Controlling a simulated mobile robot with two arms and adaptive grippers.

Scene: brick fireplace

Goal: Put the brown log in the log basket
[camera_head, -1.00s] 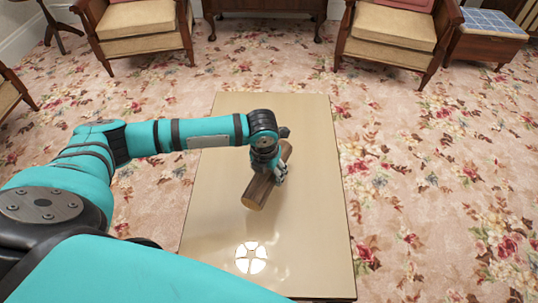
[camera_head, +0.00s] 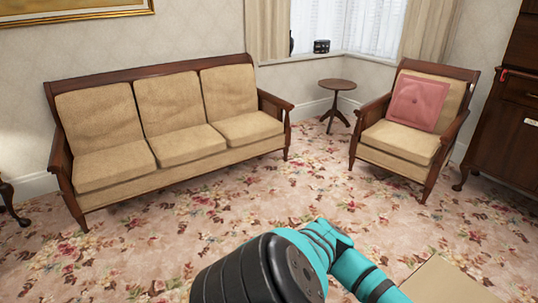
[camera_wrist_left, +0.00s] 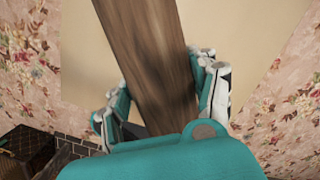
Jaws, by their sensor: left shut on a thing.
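The brown log (camera_wrist_left: 150,35) shows in the left wrist view as a long wood-grained piece running up out of the frame. My left gripper (camera_wrist_left: 165,88) is shut on it, with a finger on each side. The log is over the pale table top (camera_wrist_left: 230,25); how high I cannot tell. A dark brown, open-looking box shape (camera_wrist_left: 25,150) is at the lower left of the wrist view; I cannot tell if it is the log basket. In the head view the log and gripper are out of frame, and only my left arm shows. My right gripper is not in view.
The head view shows a beige sofa (camera_head: 150,128), a small round table (camera_head: 337,86), an armchair (camera_head: 403,140) with a pink cushion and a dark cabinet (camera_head: 505,130). The floral carpet (camera_head: 190,240) before the sofa is clear. Dark brickwork (camera_wrist_left: 75,143) shows in the wrist view.

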